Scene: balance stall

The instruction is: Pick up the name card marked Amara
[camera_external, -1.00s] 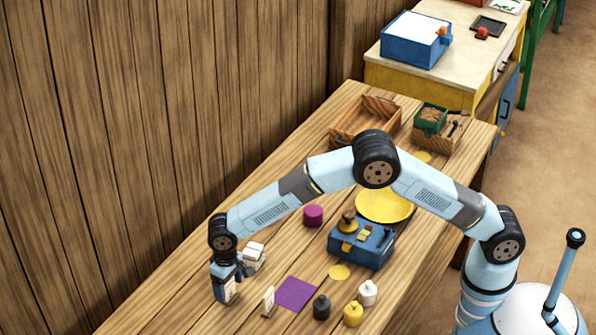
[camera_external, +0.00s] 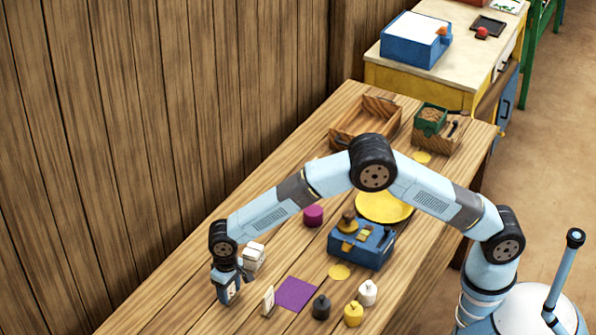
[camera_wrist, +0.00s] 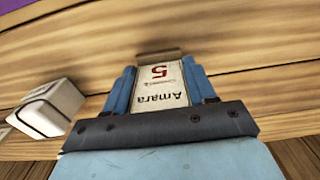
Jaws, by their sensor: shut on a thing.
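The name card marked Amara (camera_wrist: 162,86) is between my gripper's (camera_wrist: 163,78) two blue fingers in the wrist view. It is a pale card with dark lettering and a red 5, upside down in this picture. My gripper is shut on it. In the external view my gripper (camera_external: 227,291) points down at the left part of the wooden table, and the fingers mostly hide the card. I cannot tell there whether the card touches the table.
Another pale card (camera_external: 267,300) stands close to the right. A white block-like item (camera_external: 253,256) is just behind; one also shows in the wrist view (camera_wrist: 48,108). A purple square (camera_external: 297,293), several small weights, and a blue balance box (camera_external: 361,246) lie further right.

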